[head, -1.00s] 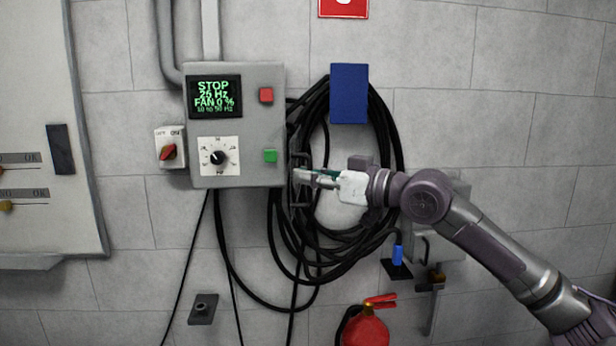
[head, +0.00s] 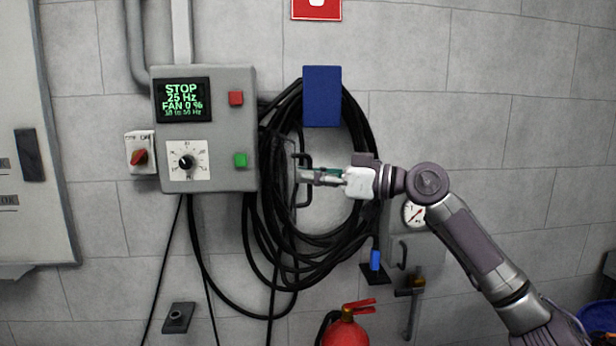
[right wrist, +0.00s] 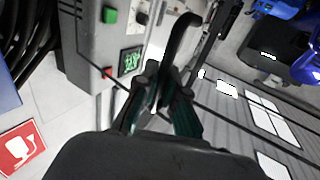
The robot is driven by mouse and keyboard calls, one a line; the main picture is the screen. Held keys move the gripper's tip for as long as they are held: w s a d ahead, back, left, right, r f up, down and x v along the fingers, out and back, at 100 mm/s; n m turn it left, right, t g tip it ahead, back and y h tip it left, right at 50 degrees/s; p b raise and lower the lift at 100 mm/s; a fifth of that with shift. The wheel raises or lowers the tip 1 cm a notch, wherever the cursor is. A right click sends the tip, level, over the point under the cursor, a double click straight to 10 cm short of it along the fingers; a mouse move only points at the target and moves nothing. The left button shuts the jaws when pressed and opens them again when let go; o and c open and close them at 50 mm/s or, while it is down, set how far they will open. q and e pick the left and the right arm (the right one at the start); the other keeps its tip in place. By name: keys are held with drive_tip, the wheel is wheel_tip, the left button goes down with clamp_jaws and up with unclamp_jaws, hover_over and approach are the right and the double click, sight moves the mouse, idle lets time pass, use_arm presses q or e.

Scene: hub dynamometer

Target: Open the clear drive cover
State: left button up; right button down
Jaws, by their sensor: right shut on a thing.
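The grey drive box (head: 246,130) is on the wall, its display, knob and buttons showing with no cover over them. The clear drive cover (head: 293,185) stands out to the right of the box, seen nearly edge-on and hard to make out against the cables. Its dark handle (head: 305,201) is on the cover's right side. My right gripper (head: 306,177) is shut on this handle. In the right wrist view the dark curved handle (right wrist: 181,42) runs between my right fingers (right wrist: 160,92). My left gripper is not in view.
Black cable coils (head: 357,215) hang behind the cover and my right gripper, under a blue block (head: 322,96). A red-handled switch (head: 140,155) is left of the box. A fire extinguisher (head: 343,330) and a gauge (head: 414,213) are below right.

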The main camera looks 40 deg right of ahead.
drive_tip(key=shift+f, duration=0.1)
drive_tip(key=c, duration=1.2)
unclamp_jaws()
drive_tip(key=shift+c, duration=0.2)
drive_tip(key=v, duration=1.2)
